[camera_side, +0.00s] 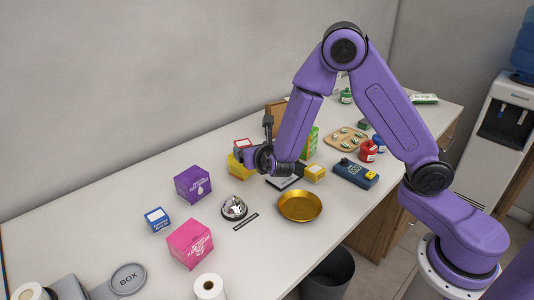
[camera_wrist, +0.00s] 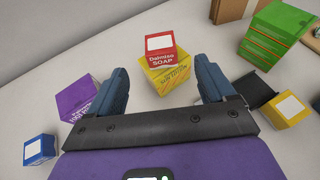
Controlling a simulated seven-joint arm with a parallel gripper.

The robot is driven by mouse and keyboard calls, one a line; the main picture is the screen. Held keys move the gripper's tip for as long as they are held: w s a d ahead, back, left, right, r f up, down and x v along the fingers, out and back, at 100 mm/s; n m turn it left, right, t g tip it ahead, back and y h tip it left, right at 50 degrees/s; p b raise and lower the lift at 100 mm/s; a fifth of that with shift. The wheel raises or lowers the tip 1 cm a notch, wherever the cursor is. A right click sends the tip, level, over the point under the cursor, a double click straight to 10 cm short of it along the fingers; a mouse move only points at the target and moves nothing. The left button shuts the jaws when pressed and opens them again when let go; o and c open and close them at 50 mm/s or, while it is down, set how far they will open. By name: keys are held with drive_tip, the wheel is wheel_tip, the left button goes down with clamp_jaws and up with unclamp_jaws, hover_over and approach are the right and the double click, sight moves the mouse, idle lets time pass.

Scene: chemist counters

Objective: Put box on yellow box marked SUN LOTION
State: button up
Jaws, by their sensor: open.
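The yellow box (camera_wrist: 167,83) has print on its front, partly readable as lotion. A small red box marked SOAP (camera_wrist: 160,48), with a white patch on top, rests on it. In the side view the red box (camera_side: 242,143) shows above the yellow box (camera_side: 237,168), both partly hidden by my gripper (camera_side: 255,142). In the wrist view my gripper (camera_wrist: 162,68) is open and empty. Its fingers point toward the stack, one on each side, with gaps between them and the boxes.
A purple box (camera_side: 193,184), blue box (camera_side: 157,219) and pink box (camera_side: 190,244) stand to the left. A bell (camera_side: 234,208) and gold dish (camera_side: 300,206) lie in front. A small yellow box (camera_side: 315,172) and green boxes (camera_wrist: 275,36) stand to the right. Counter near the wall is clear.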

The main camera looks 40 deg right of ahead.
drive_tip(key=s+d+r+m+g+h, duration=0.1)
drive_tip(key=s+d+r+m+g, duration=0.15)
drive_tip(key=s+m, duration=0.35)
drive_tip(key=s+d+r+m+g+h, duration=0.1)
drive_tip(key=s+d+r+m+g, duration=0.15)
drive_tip(key=s+m, duration=0.4)
drive_tip(key=s+a+m+g+y, duration=0.2)
drive_tip(key=s+m+g+y, duration=0.1)
drive_tip(key=s, duration=0.9)
drive_tip(key=s+a+r+m+g+y, duration=0.1)
drive_tip(key=s+a+m+g+y, duration=0.1)
drive_tip(key=s, duration=1.1)
drive_tip(key=shift+a+r+m+g+y, duration=0.15)
drive_tip(key=shift+a+m+g+y, duration=0.1)
drive_tip(key=shift+m+g+y, duration=0.75)
